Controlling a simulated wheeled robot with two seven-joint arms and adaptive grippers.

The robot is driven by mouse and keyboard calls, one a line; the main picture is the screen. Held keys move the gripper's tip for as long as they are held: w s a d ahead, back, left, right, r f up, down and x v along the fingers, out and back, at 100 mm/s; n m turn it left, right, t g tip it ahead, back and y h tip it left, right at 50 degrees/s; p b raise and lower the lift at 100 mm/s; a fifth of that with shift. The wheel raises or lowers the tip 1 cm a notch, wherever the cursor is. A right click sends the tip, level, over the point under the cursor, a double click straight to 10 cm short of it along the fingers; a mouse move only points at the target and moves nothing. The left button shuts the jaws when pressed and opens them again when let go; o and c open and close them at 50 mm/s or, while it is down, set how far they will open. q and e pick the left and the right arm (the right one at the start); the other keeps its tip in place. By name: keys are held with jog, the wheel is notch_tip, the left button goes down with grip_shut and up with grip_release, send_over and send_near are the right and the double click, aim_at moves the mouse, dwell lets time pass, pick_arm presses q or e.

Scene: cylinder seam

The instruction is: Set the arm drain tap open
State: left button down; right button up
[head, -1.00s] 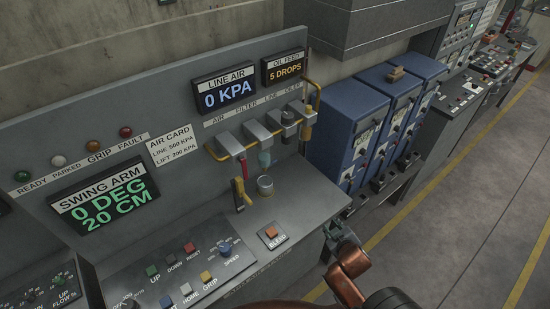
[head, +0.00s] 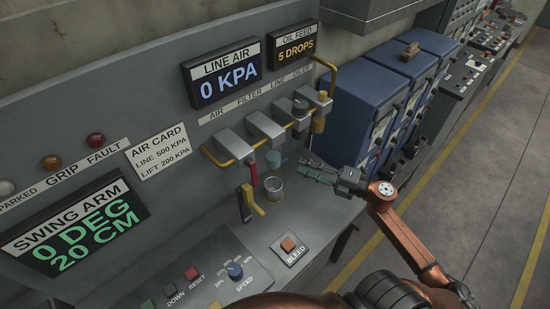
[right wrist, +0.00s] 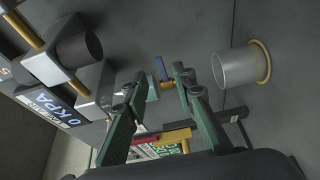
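My right gripper (head: 316,172) reaches in from the right in the head view, its green fingers apart and empty, right of the metal cup (head: 274,188). In the head view the tap is not clear beneath the teal bowl (head: 274,158). The cup also shows in the wrist view (right wrist: 235,70). My left gripper is not in view.
A red handle (head: 253,172) and yellow lever (head: 249,202) stand left of the cup. A yellow pipe (head: 240,158) and grey blocks run above. The line air display (head: 224,78) reads 0 KPA. The bleed button (head: 288,245) is in front. Blue cabinets (head: 360,105) stand right.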

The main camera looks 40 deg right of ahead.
aim_at(285, 161)
jog(key=x, duration=0.8)
jog(key=shift+s+a, duration=0.1)
jog(key=shift+a, duration=0.15)
jog(key=shift+c, duration=0.6)
grip_shut()
